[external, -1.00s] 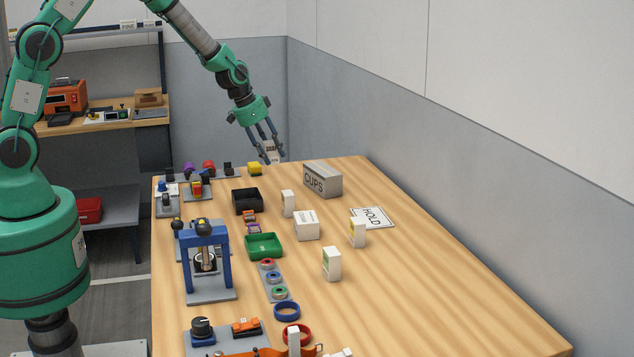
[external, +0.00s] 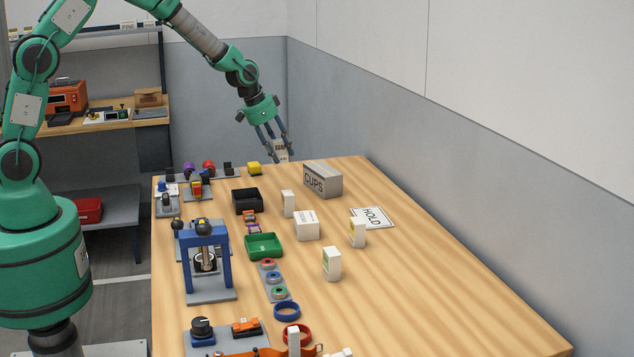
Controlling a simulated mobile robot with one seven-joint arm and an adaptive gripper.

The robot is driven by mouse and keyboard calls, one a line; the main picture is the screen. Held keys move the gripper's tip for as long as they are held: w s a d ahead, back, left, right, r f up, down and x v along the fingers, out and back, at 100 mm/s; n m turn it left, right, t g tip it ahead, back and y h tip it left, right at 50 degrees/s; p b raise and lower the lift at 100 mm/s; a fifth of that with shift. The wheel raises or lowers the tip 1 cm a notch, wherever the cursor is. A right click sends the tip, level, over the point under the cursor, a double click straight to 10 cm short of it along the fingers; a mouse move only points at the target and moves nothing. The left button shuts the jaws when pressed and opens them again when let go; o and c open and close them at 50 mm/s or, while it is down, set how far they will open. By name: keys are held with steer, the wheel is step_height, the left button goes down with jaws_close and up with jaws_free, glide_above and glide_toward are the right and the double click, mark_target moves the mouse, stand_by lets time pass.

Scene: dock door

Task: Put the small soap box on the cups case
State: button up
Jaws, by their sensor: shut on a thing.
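My gripper (external: 281,155) is shut on a small white box with a dark printed label (external: 281,148), which is the small soap box as far as I can tell. It is held above the far end of the table, up and to the left of the cups case. The cups case (external: 323,181) is a grey box marked CUPS, standing on the table near the wall. Its top looks bare. The fingers partly hide the held box.
A HOLD sign (external: 372,217) lies right of the case. Several white boxes, one of them here (external: 288,203), stand nearer the camera. A black tray (external: 247,201), a green tray (external: 264,246) and a blue press frame (external: 206,260) stand left. The table's right side is clear.

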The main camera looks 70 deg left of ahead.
steer(key=shift+w, duration=0.15)
steer(key=b, duration=0.1)
glide_above(328, 168)
steer(key=s, duration=0.2)
steer(key=shift+w+d+f, duration=0.1)
steer(key=shift+d+f, duration=0.05)
steer(key=shift+f, duration=0.55)
steer(key=shift+f+b, duration=0.6)
steer(key=shift+f, duration=1.15)
steer(key=shift+f, duration=0.15)
steer(key=o, duration=1.3)
